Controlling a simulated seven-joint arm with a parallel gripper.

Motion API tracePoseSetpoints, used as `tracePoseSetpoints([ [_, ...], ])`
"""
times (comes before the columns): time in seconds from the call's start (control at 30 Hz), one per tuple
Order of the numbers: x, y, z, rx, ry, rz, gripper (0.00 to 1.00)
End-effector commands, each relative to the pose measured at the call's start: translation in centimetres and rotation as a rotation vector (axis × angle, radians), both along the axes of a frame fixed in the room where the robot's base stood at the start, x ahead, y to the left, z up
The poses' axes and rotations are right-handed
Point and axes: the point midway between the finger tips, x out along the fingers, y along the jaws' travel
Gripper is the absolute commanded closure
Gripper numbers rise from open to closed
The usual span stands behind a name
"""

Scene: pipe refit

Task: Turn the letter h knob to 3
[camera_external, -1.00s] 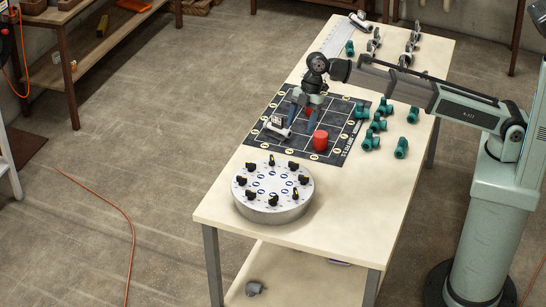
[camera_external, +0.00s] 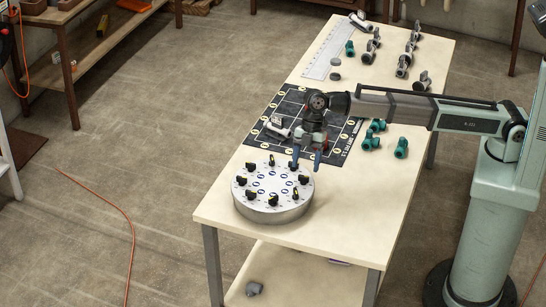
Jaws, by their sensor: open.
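The round silver dial box (camera_external: 262,212) stands on the near end of the table. Several black knobs with yellow marks ring its white top, one at its front (camera_external: 273,200). The letters and numbers are too small to read, so I cannot tell which knob is h. My gripper (camera_external: 305,166) points down with its blue fingers apart, over the box's back right edge near a knob. I cannot tell whether the fingers touch anything. The knob nearest the fingers is partly hidden.
A dark gridded mat (camera_external: 262,140) lies behind the box, with a grey and white fitting (camera_external: 277,128) on it. Teal fittings (camera_external: 400,148) stand to the right of my gripper. Grey fittings (camera_external: 404,66) and a ruler (camera_external: 326,55) are at the far end. The table front (camera_external: 345,220) is clear.

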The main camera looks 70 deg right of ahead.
Motion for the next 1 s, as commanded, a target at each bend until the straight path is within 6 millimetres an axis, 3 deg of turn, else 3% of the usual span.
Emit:
tracePoseSetpoints([
  [0.3, 0.0, 1.3, -3.2, -0.001, 0.001, 0.0, 0.35],
  [0.7, 0.0, 1.4, -3.5, 0.0, 0.0, 0.0, 0.35],
  [1.0, 0.0, 1.4, -3.5, 0.0, 0.0, 0.0, 0.64],
])
